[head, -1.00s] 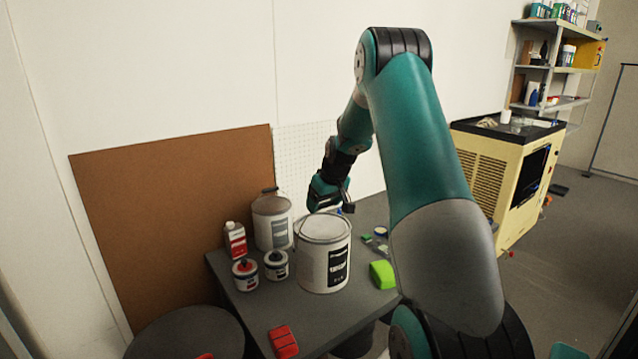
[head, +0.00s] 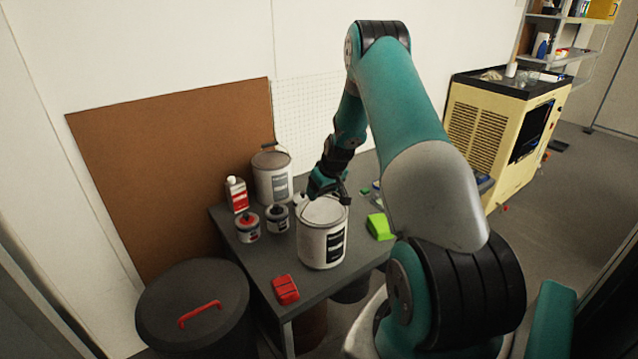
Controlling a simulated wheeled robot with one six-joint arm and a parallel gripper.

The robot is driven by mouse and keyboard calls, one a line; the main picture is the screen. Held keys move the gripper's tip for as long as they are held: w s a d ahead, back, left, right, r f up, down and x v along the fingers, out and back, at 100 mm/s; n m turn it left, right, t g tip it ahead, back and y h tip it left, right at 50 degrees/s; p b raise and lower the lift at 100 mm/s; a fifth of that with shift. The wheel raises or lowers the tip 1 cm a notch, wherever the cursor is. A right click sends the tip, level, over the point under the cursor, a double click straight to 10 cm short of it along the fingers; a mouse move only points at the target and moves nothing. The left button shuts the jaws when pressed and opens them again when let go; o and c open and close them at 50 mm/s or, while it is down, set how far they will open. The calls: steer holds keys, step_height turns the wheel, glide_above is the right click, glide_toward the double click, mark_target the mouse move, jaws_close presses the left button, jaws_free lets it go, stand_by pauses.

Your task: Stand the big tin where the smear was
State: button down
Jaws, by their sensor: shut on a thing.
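The big tin (head: 322,245) is a pale, open-looking paint tin with a dark label, upright at the front middle of the grey table (head: 258,268). My gripper (head: 332,196) is shut on its far upper rim. I cannot tell whether the tin's base touches the table or hangs just above it. No smear shows; the tin hides the table behind and under it. A second large tin (head: 273,180) with a raised handle stands at the back left.
Two small tins (head: 248,230) (head: 278,218) and a red-and-white bottle (head: 237,195) stand left of the big tin. A red sponge-like block (head: 285,290) lies front left, a green block (head: 379,227) to the right. A black lidded bin (head: 193,325) stands left of the table.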

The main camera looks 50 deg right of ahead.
steer(key=shift+w+d+r, duration=0.1)
steer(key=shift+w, duration=0.05)
jaws_free()
steer(key=shift+s+f, duration=0.2)
steer(key=shift+r, duration=0.1)
